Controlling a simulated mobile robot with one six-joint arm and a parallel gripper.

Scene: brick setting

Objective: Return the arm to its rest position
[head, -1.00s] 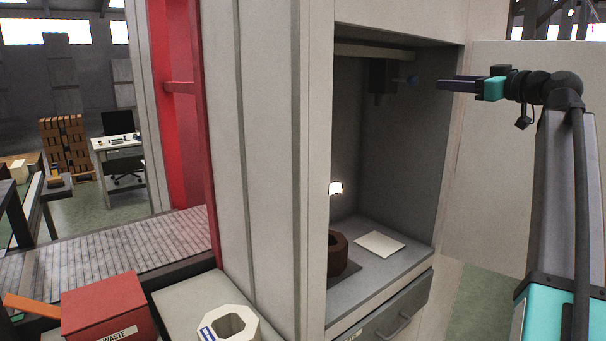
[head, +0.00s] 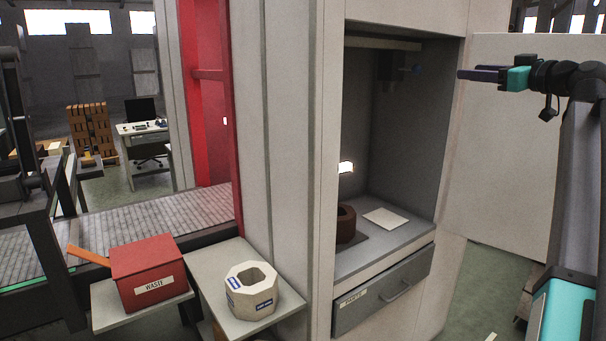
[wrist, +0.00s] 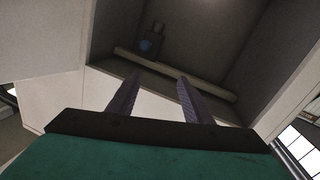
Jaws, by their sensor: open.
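My gripper (head: 468,75) is at the upper right of the head view, at the end of my raised arm. It points left toward the upper opening of a cabinet alcove (head: 400,150). In the wrist view its two fingers (wrist: 157,95) stand apart with nothing between them. Behind the fingers are a pale bar and a small dark fixture (wrist: 151,42) with a blue spot, under the alcove's top. Whether the fingertips reach inside the opening is hard to tell.
A brown hollow block (head: 346,224) and a white sheet (head: 385,218) lie on the alcove floor, above a drawer (head: 385,292). A red WASTE box (head: 150,268) and a white octagonal block (head: 251,290) stand at lower left. A pale panel (head: 500,150) is behind my arm.

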